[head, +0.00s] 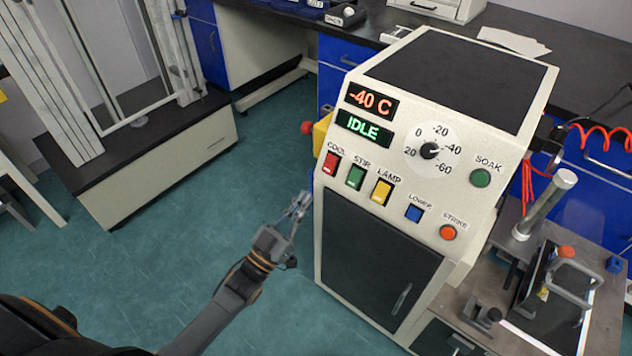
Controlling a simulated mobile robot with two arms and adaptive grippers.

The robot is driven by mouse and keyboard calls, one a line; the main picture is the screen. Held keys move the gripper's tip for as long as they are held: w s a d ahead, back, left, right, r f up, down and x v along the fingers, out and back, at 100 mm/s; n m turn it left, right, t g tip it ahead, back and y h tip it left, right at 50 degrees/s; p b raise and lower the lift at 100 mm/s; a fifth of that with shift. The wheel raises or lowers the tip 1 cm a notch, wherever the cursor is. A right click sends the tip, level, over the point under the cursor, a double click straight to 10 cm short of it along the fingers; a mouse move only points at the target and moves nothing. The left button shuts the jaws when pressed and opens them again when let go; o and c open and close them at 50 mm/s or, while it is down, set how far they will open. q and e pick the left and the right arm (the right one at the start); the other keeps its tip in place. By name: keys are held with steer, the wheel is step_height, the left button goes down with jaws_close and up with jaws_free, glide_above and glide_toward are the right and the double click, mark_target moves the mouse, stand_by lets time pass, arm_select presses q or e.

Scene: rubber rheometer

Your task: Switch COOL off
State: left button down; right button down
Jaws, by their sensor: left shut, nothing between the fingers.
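The COOL switch (331,163) is a red rocker at the left end of the row on the cream machine's (470,115) sloped front panel. Its rocker position is too small to tell. The displays above it read "-40 C" (371,102) in orange and "IDLE" (364,127) in green. The dial (430,150) points to the right, toward -40. My left gripper (301,203) is shut and empty, below and left of the COOL switch in the picture, apart from the panel. My right gripper is not in view.
Beside COOL are the green STIR switch (356,176), yellow LAMP switch (381,191), blue LOWER button (413,213), orange STRIKE button (448,232) and green SOAK button (481,178). A metal fixture (545,205) stands at right.

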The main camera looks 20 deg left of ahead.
arm_select(q)
steer(key=shift+v, duration=1.7)
